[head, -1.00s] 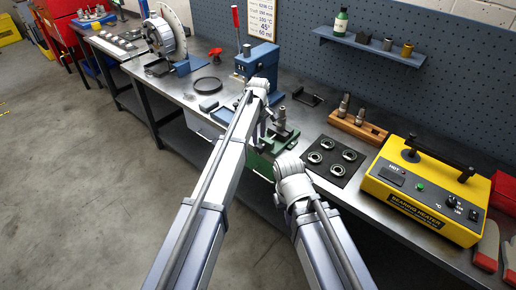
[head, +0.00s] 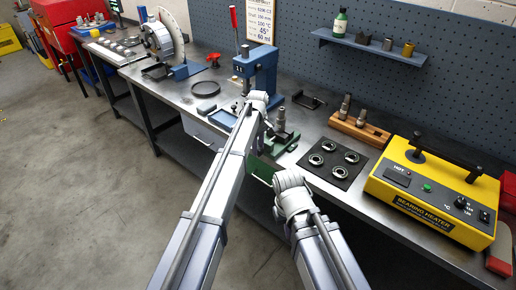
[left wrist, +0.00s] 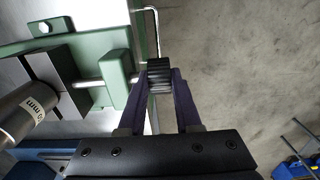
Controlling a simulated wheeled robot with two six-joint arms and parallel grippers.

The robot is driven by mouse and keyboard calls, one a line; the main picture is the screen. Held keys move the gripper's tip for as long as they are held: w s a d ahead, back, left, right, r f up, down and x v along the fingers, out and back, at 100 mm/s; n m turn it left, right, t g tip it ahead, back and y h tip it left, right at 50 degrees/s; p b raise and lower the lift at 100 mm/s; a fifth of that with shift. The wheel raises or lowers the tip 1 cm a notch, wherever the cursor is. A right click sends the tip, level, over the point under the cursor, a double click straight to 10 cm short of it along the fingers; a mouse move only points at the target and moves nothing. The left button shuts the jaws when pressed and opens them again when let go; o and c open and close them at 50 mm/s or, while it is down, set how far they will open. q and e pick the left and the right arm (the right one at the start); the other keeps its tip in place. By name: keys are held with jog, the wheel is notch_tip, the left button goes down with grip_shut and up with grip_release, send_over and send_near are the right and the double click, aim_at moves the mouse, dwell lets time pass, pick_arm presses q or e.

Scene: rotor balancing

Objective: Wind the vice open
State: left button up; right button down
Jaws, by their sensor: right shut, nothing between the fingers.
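The green vice (head: 286,143) stands at the bench's front edge, partly hidden by my arms in the head view. The left wrist view shows its green body (left wrist: 115,72), grey jaws, steel screw and a black ribbed knob (left wrist: 159,76) at the screw's end. A steel cylinder (left wrist: 28,112) with markings stands at the jaws. My left gripper (left wrist: 160,82) has its two dark fingers on either side of the knob, apparently touching it. In the head view its fingers are mostly hidden by the wrist (head: 258,101). My right gripper (head: 287,181) is low, in front of the bench, shut and empty.
Right of the vice lie a black mat (head: 318,173) with several bearing rings, a wooden block (head: 358,131) with metal parts and a yellow bearing heater (head: 425,212). A blue press (head: 265,68) stands behind. Open floor (head: 75,200) lies left of the bench.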

pick_arm(q)
grip_shut()
jog(key=shift+w, duration=0.1)
jog(key=shift+w+a+f+g+h, duration=0.1)
jog(key=shift+a+g+h, duration=0.1)
jog(key=shift+g+h, duration=0.3)
jog(key=shift+w+a+f+g+h+b, duration=0.1)
jog(key=shift+g+h+b, duration=0.3)
jog(key=shift+h+b, duration=0.25)
jog(key=shift+a+f+g+h+b, duration=0.1)
jog(key=shift+g+h+b, duration=0.25)
jog(key=shift+h+b, duration=0.2)
jog(key=shift+a+f+g+h+b, duration=0.1)
jog(key=shift+g+h+b, duration=0.3)
jog(key=shift+h, duration=0.2)
jog(key=shift+r+g+h+b, duration=0.1)
jog(key=shift+g+h+b, duration=0.25)
jog(key=shift+h+b, duration=0.25)
